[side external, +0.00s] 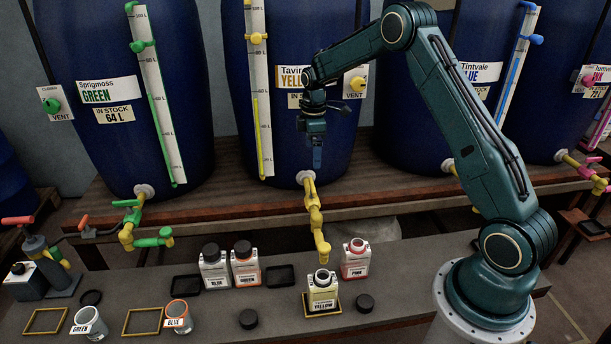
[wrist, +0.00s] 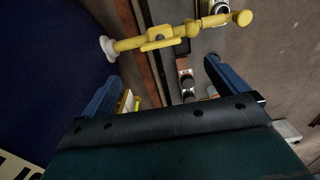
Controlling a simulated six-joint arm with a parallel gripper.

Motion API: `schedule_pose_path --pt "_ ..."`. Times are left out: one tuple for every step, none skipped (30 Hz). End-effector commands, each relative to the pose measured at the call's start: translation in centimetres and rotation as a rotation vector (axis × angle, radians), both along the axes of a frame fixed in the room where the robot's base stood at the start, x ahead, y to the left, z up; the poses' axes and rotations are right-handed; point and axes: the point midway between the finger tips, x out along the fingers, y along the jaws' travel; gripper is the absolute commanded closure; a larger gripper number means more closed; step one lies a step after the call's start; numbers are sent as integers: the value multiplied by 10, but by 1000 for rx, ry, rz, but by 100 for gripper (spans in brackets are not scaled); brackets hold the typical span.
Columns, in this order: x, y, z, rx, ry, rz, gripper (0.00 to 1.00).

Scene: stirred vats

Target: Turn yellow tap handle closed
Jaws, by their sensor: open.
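The yellow tap (side external: 315,212) juts out from the low front of the blue vat labelled yellow (side external: 285,130), its spout pointing down. In the wrist view the yellow tap handle (wrist: 160,39) is a flat lever on top of the pipe, looking roughly in line with it. An uncapped bottle labelled yellow (side external: 322,296) stands upright below the spout, with a pale yellow look. My gripper (side external: 317,160) points down above the tap, apart from it. In the wrist view my gripper (wrist: 160,80) is open and empty, the tap beyond its fingertips.
A capped blue bottle (side external: 215,270), a capped orange-trimmed bottle (side external: 245,267) and an uncapped pink bottle (side external: 355,260) stand near the yellow one. Loose black caps (side external: 364,303) lie on the bench. A green tap (side external: 135,228) is at the left. The space around the yellow handle looks clear.

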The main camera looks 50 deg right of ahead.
Motion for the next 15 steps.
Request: schedule_pose_path --pt "0 0 -5 1 2 0 2" --pt "0 0 -8 1 2 0 2" --pt "-1 0 -12 1 3 0 2" --pt "-1 0 -16 1 4 0 2" --pt "-1 0 -19 1 3 0 2" --pt "-1 0 -24 1 3 0 2" --pt "-1 0 -28 1 3 0 2" --pt "-1 0 -33 1 3 0 2" --pt "-1 0 -39 1 3 0 2" --pt "-1 0 -43 2 4 0 2" --pt "-1 1 -48 2 4 0 2" --pt "-1 1 -55 2 4 0 2" --pt "-1 1 -59 1 4 0 2" --pt "-1 1 -64 2 4 0 2" --pt "-1 1 -70 1 3 0 2"
